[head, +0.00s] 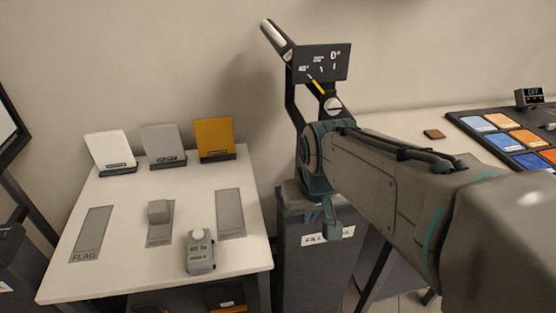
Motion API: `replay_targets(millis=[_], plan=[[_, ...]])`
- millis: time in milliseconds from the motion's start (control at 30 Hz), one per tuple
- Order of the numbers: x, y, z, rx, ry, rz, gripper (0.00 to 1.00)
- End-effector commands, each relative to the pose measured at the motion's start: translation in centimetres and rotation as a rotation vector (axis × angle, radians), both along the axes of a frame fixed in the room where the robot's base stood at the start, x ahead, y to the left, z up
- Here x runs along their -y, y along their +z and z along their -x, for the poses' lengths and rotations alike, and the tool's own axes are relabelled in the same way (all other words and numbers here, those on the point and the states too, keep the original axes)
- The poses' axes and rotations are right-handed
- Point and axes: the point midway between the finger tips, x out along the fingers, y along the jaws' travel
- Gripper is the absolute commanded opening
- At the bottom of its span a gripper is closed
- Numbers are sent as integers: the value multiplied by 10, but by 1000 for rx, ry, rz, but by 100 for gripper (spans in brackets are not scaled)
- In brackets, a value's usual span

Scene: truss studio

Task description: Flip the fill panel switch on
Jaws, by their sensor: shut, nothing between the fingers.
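The dark cabinet (300,265) carries a white label (328,240) that reads "FILL" and is partly covered by my gripper. A black bracket rises from it with an angle plate (338,62) marked 40°, 20° and 0°, and a yellow pointer. A dark arm with a pale cylindrical end (274,33) tilts up to the left. My gripper (328,232) is shut and empty, pointing down in front of the cabinet's upper front. I cannot make out a switch; my gripper and forearm hide part of the cabinet. Whether the fingers touch it is unclear.
A white table (120,210) at left holds white (110,148), grey (163,143) and yellow (214,138) cards, a grey block (159,211) and a small meter (200,252). At right, a counter bears a colour-swatch board (500,128), a brown square (434,134) and a small display (531,97).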

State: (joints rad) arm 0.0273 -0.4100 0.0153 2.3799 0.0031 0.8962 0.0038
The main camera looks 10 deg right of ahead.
Motion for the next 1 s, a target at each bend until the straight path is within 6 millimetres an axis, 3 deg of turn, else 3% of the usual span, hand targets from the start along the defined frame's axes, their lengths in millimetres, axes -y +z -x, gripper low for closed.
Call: replay_targets(millis=[33,200,333,467,767,1000], plan=[[2,11,-21,9,-1,1,0],[5,42,-81,47,9,1,0],[8,55,-109,65,14,-1,0],[9,59,-120,73,18,-2,0],[9,59,-120,73,19,-2,0],[9,36,-127,69,19,-2,0]])
